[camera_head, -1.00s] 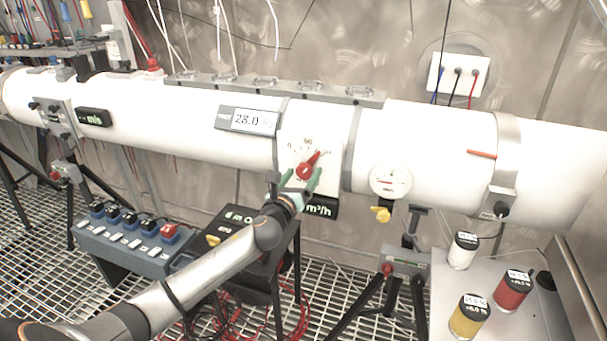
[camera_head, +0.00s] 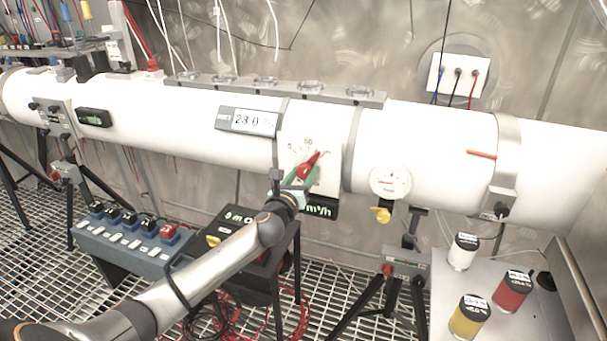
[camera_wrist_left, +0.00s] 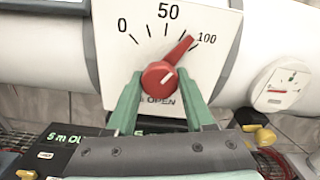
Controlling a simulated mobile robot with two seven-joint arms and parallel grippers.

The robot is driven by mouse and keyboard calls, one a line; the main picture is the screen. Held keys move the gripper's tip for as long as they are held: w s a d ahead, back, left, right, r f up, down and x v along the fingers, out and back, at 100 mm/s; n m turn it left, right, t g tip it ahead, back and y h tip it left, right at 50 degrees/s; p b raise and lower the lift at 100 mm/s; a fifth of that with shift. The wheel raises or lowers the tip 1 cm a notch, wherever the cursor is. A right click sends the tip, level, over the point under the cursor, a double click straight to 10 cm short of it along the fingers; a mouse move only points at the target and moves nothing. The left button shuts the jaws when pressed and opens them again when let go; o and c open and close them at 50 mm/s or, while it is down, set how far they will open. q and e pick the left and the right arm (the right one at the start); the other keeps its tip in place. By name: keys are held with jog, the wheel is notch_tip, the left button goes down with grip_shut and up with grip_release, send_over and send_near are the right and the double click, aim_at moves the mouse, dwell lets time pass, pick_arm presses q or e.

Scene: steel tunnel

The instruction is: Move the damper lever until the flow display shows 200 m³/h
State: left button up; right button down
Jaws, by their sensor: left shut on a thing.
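The red damper lever (camera_head: 309,165) sits on a white dial plate marked 0, 50, 100 and OPEN on the white duct. In the left wrist view the lever (camera_wrist_left: 176,62) points up and right, just short of the 100 mark. My left gripper (camera_head: 298,178) has green fingers and comes from below. In the left wrist view my left gripper (camera_wrist_left: 160,84) is shut on the lever's round hub, one finger on each side. The flow display (camera_head: 322,208) is below the plate; only "m³/h" shows and my gripper hides its number. My right gripper is not in view.
A panel reading about 28.0 (camera_head: 248,120) is left of the dial. A round gauge (camera_head: 390,181) with a yellow valve handle (camera_head: 381,214) is to the right. A blue switch box (camera_head: 135,240) stands lower left. Several capped jars stand on a side table (camera_head: 450,275).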

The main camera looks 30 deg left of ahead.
pick_arm(q)
grip_shut()
jog(key=shift+n, duration=1.3)
jog(key=o, duration=0.9)
grip_release()
jog(key=v, duration=1.2)
jog(key=shift+s+p, duration=0.3)
jog(key=shift+f, duration=0.15)
